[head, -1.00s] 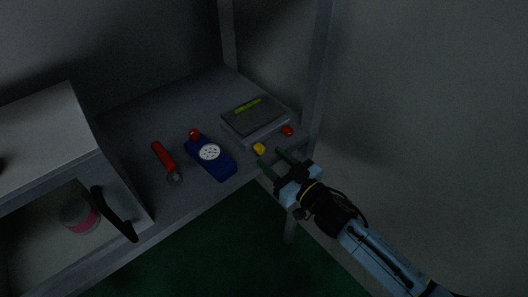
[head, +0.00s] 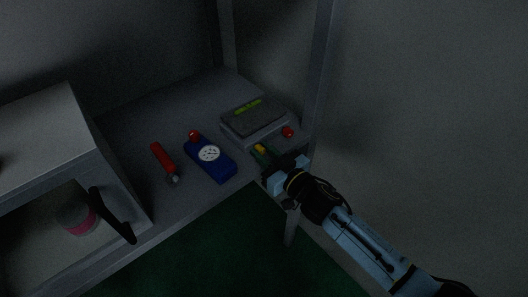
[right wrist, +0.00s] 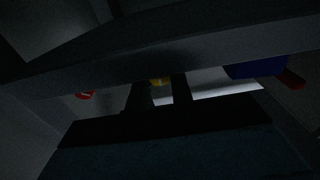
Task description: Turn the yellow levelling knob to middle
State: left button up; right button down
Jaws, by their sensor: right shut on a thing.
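The yellow levelling knob (head: 261,148) is on the near side of the grey scale-like device (head: 254,118), which has a green strip on top. My right gripper (head: 264,152) is at the knob, with its fingers on either side of it, shut on it. In the right wrist view the yellow knob (right wrist: 160,82) shows between the two dark fingers (right wrist: 160,90). The knob's pointer or marks are too dark to read. My left gripper is not in view.
A red knob (head: 288,132) sits at the device's right corner. A blue gauge with a white dial (head: 209,153) and a red-handled tool (head: 162,157) lie on the bench to the left. A grey housing (head: 60,135) stands further left. A bench post (head: 318,80) rises at right.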

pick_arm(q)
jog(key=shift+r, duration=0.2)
pick_arm(e)
jog(key=shift+n, duration=0.7)
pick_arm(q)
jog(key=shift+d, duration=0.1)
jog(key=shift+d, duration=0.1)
pick_arm(e)
jog(key=c, duration=1.2)
grip_release()
jog(key=shift+c, duration=0.2)
jog(key=shift+s, duration=0.1)
pick_arm(q)
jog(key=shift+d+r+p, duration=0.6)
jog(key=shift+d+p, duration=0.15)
jog(key=shift+p, duration=0.05)
pick_arm(e)
jog(key=v, duration=1.3)
jog(key=shift+s+d, duration=0.1)
jog(key=shift+d, duration=0.05)
